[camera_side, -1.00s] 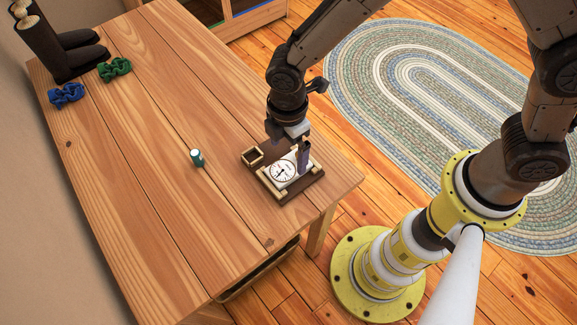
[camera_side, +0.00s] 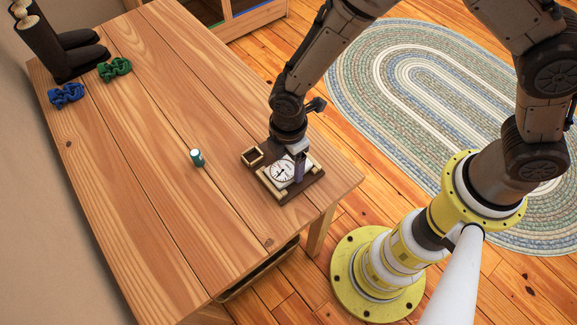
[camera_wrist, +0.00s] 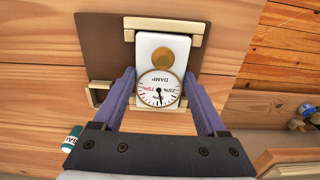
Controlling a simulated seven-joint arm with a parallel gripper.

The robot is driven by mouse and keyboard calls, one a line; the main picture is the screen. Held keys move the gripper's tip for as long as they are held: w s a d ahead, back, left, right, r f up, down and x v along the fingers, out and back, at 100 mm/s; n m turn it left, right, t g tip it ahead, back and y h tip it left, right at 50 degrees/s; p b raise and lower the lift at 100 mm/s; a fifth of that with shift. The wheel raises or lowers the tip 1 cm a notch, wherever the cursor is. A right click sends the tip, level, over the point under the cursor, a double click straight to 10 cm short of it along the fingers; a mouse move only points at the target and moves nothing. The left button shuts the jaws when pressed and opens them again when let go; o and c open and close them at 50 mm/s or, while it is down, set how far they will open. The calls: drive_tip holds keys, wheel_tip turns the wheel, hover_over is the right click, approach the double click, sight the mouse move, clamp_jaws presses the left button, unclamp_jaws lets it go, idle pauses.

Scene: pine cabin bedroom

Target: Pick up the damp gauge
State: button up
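The damp gauge (camera_side: 281,173) is a white block with a round dial. It lies on a dark brown board (camera_side: 290,198) with pale wooden strips, near the table's right edge. In the wrist view the gauge (camera_wrist: 147,44) shows a gold disc and a dial lettered DAMP. My gripper (camera_wrist: 160,75) is open, with one purple finger on each side of the gauge. Narrow gaps seem to show between fingers and gauge; contact is not clear. In the side view my gripper (camera_side: 294,163) is low over the board, and one finger hides part of the gauge.
A small open wooden box (camera_side: 252,156) sits at the board's corner. Blue (camera_side: 66,95) and green (camera_side: 115,69) scrunched cloth items and dark boots (camera_side: 62,45) are at the far left.

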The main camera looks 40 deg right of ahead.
drive_tip(key=c, duration=0.8)
drive_tip(key=shift+r, duration=0.1)
